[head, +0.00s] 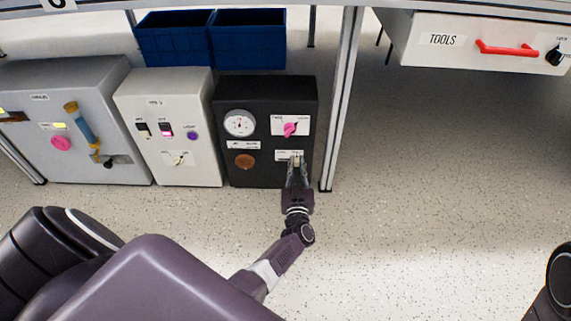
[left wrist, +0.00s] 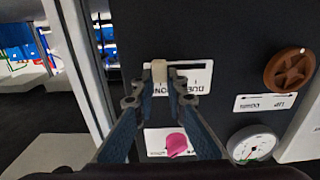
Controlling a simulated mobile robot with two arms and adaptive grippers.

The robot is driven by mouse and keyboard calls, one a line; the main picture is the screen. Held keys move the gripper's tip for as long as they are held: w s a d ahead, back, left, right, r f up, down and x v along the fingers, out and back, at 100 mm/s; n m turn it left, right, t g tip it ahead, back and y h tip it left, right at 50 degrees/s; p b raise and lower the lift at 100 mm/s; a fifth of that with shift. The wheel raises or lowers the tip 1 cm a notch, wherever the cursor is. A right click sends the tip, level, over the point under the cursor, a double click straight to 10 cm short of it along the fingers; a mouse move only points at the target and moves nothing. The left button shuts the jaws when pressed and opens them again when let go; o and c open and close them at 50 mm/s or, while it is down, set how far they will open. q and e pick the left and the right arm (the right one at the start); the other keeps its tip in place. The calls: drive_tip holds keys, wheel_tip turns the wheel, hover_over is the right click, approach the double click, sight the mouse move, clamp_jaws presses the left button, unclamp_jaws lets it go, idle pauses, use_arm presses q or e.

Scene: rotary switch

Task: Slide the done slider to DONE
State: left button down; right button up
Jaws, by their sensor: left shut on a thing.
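The done slider is a small beige knob (left wrist: 159,70) in a dark horizontal slot (left wrist: 192,67) on the front of a black panel box (head: 264,92). In the left wrist view, which is upside down, the knob sits at the left end of the slot. A white label lies beside the slot, its lettering partly hidden by my fingers. My left gripper (head: 296,160) reaches the lower right of the box, and in the left wrist view its fingertips (left wrist: 159,86) are shut on the knob. My right gripper is not in view.
The black box also carries a gauge (head: 239,123), a brown knob (head: 245,161) and a pink rotary switch (head: 290,129). A white box (head: 205,90) stands to its left. A metal post (head: 342,100) rises close on its right, with open floor beyond.

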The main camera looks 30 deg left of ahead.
use_arm(q)
drive_tip(key=shift+w+d, duration=0.1)
drive_tip(key=shift+d, duration=0.15)
drive_tip(key=c, duration=1.9)
unclamp_jaws()
drive_tip(key=shift+c, duration=0.2)
